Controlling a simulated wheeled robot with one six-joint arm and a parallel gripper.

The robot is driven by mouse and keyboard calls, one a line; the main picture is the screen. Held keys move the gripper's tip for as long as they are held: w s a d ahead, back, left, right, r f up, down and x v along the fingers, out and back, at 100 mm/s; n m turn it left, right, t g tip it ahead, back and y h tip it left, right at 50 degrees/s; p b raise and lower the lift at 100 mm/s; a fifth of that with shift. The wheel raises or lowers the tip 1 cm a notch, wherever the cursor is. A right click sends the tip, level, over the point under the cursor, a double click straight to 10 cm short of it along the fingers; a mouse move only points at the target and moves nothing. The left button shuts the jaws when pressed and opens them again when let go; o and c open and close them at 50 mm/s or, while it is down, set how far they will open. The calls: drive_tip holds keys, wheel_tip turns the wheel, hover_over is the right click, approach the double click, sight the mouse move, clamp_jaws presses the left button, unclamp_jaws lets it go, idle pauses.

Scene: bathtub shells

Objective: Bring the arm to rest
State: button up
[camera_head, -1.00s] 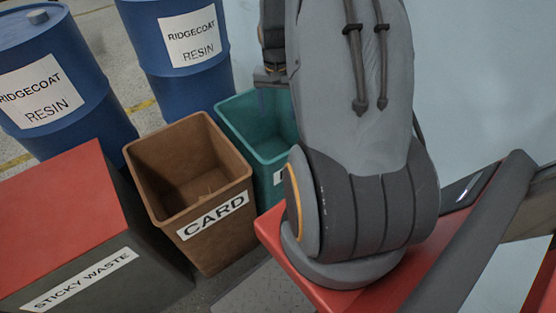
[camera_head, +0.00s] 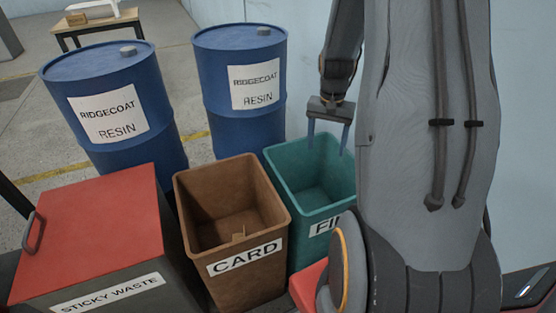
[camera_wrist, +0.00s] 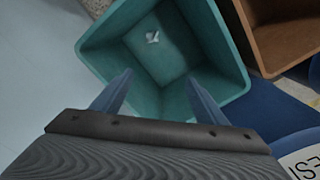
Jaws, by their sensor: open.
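My gripper (camera_head: 327,132) points down above the teal bin (camera_head: 283,172), in the head view at right of centre. Its two blue-grey fingers are apart with nothing between them. In the wrist view my gripper (camera_wrist: 152,92) is open over the teal bin (camera_wrist: 97,60). A small white piece (camera_wrist: 152,37) lies at the bottom of that bin. My arm hides the right side of the bin and part of its label in the head view.
A brown bin (camera_head: 245,285) labelled CARD stands left of the teal bin. A red-lidded STICKY WASTE box (camera_head: 90,225) is at front left. Two blue RIDGECOAT RESIN drums (camera_head: 165,130) (camera_head: 215,115) stand behind. A small table (camera_head: 97,27) is far back. A pale wall rises at right.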

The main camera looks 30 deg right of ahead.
drive_tip(key=s+a+r+n, duration=0.4)
drive_tip(key=a+r, duration=0.3)
drive_tip(key=a, duration=0.5)
drive_tip(key=s+a+r+n, duration=0.4)
drive_tip(key=s+a+r, duration=0.15)
drive_tip(key=a, duration=0.65)
drive_tip(key=s+a+r+n+p, duration=0.1)
drive_tip(key=s+a+r+n, duration=0.15)
drive_tip(key=s+a, duration=0.35)
drive_tip(key=s+d+r+p, duration=0.1)
drive_tip(key=d+r+p, duration=0.3)
drive_tip(key=p, duration=0.7)
wheel_tip(320, 180, up, 2)
drive_tip(key=shift+s+d+r+m, duration=0.1)
drive_tip(key=shift+s+d+m, duration=0.05)
drive_tip(key=shift+m, duration=0.3)
